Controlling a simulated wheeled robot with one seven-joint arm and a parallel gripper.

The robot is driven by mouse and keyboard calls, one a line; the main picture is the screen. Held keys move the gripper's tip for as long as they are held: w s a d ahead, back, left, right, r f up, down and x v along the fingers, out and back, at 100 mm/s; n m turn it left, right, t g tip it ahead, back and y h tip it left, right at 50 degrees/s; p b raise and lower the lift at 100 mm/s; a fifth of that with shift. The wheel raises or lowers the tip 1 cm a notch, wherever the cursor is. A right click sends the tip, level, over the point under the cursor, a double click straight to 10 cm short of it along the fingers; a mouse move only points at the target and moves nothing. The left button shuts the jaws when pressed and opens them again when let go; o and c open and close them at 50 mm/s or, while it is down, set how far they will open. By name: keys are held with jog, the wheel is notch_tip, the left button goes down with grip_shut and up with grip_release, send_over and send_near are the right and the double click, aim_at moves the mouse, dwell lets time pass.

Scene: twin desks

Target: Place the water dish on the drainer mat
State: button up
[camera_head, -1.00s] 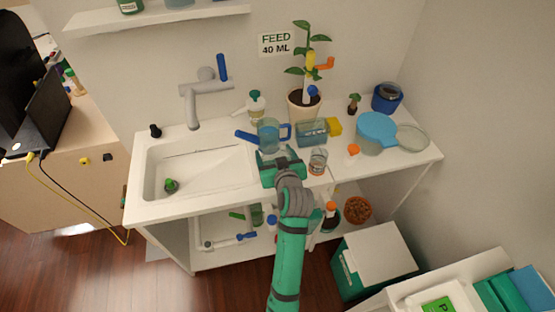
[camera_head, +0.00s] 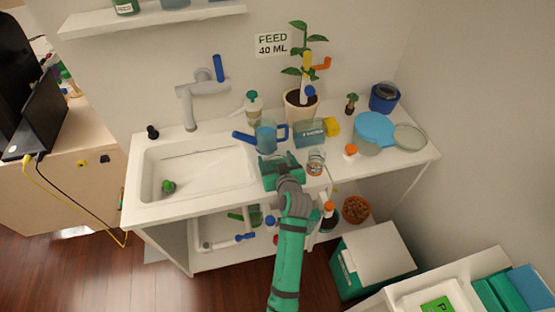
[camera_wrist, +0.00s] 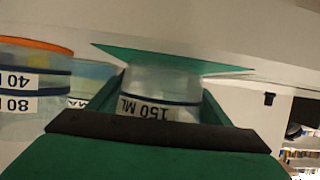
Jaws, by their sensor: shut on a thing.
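My gripper (camera_head: 280,172) is at the counter's front edge, right of the sink. It is shut on a clear round vessel marked 150 ML (camera_wrist: 160,82), apparently the water dish. The wrist view is upside down, and the dish stands between my fingers there. In the head view my gripper mostly hides it. A flat teal shape (camera_wrist: 228,69) shows beyond the dish's base in the wrist view, probably the drainer mat. I cannot tell whether the dish touches it.
A small marked glass (camera_head: 316,162) stands close on the right. A blue jug (camera_head: 266,135) stands just behind my gripper, with a blue tank (camera_head: 309,135) and potted plant (camera_head: 301,108) further back. The sink (camera_head: 200,168) is left. A blue disc (camera_head: 375,128) lies right.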

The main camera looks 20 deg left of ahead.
jog(key=o, duration=1.2)
jog(key=shift+s+a, duration=0.15)
jog(key=shift+a, duration=0.1)
jog(key=shift+d, duration=0.1)
jog(key=shift+s+d+r, duration=0.15)
jog(key=v, duration=1.1)
jog(key=shift+s+d+r, duration=0.1)
jog(key=shift+s+d, duration=0.05)
jog(key=s+d+f+m+t+h, duration=0.1)
jog(key=s+d+f+m+h, duration=0.1)
jog(key=s+d+f, duration=0.3)
jog(key=s+d+f+m+t+h, duration=0.1)
jog(key=s+d, duration=0.2)
jog(key=s, duration=0.4)
jog(key=s+d+f+m+h, duration=0.2)
jog(key=s+d+f, duration=0.1)
jog(key=s+d, duration=0.15)
jog(key=s+d+r+h, duration=0.1)
jog(key=s+r, duration=0.1)
jog(key=s, duration=0.4)
jog(key=s+d+r+m+t, duration=0.1)
jog(key=s+r, duration=0.1)
jog(key=s, duration=0.5)
jog(key=s+d+r+t+h, duration=0.1)
jog(key=s+r, duration=0.1)
jog(key=s, duration=0.5)
jog(key=shift+d+r+m+h, duration=0.2)
jog(key=shift+m+h, duration=0.1)
jog(key=shift+m, duration=0.1)
